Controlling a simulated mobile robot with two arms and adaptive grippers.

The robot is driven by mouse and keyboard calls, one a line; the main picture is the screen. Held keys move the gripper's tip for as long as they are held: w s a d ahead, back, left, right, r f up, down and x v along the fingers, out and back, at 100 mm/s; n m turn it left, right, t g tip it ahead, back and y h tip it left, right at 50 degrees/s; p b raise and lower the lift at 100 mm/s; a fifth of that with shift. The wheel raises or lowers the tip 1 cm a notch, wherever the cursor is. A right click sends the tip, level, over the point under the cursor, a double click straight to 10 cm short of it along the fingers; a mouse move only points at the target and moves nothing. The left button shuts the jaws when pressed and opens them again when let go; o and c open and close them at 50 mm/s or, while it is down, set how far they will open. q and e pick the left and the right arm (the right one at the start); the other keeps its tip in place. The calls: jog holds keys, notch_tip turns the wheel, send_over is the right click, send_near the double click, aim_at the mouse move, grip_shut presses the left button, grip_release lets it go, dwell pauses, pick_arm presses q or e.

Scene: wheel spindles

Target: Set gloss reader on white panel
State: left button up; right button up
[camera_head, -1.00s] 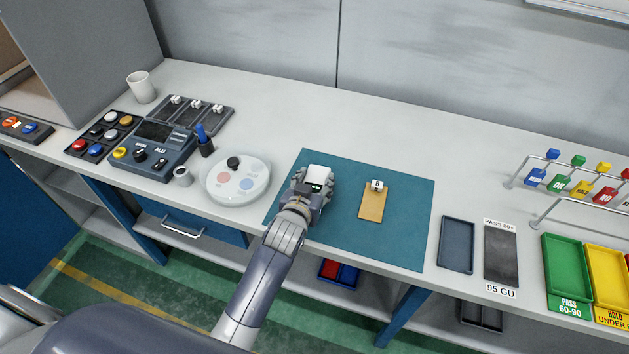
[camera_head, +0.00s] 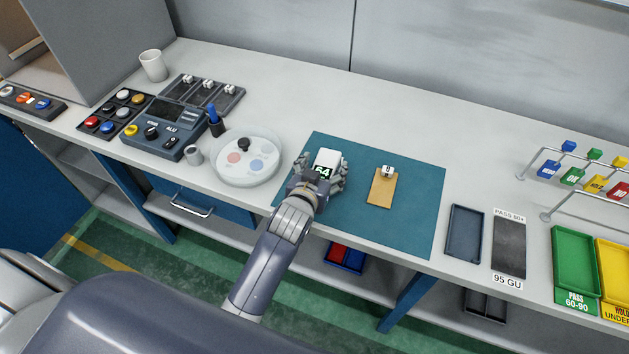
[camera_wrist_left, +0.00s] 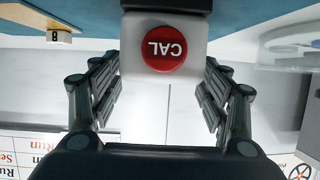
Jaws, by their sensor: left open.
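The gloss reader is a white block (camera_head: 328,160) on the teal mat, with a dark display reading 64 in green. In the left wrist view its white end with a red CAL button (camera_wrist_left: 163,50) faces me. My left gripper (camera_head: 322,178) is open, its fingers on both sides of the reader; in the left wrist view (camera_wrist_left: 160,90) small gaps show between fingers and reader. I cannot make out a white panel under the reader; the reader and hand cover that spot. A tan panel (camera_head: 381,190) with a small white numbered tag lies to the right on the mat. My right gripper is not in view.
The teal mat (camera_head: 415,215) has free room at its right. A round white dish (camera_head: 247,160) stands left of the mat. A dark tray (camera_head: 464,232), a dark panel marked 95 GU (camera_head: 508,248) and a green tray (camera_head: 576,262) lie to the right.

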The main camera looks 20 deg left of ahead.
pick_arm(q)
jog(key=b+v, duration=0.1)
jog(key=v, duration=0.9)
jog(key=shift+s, duration=0.2)
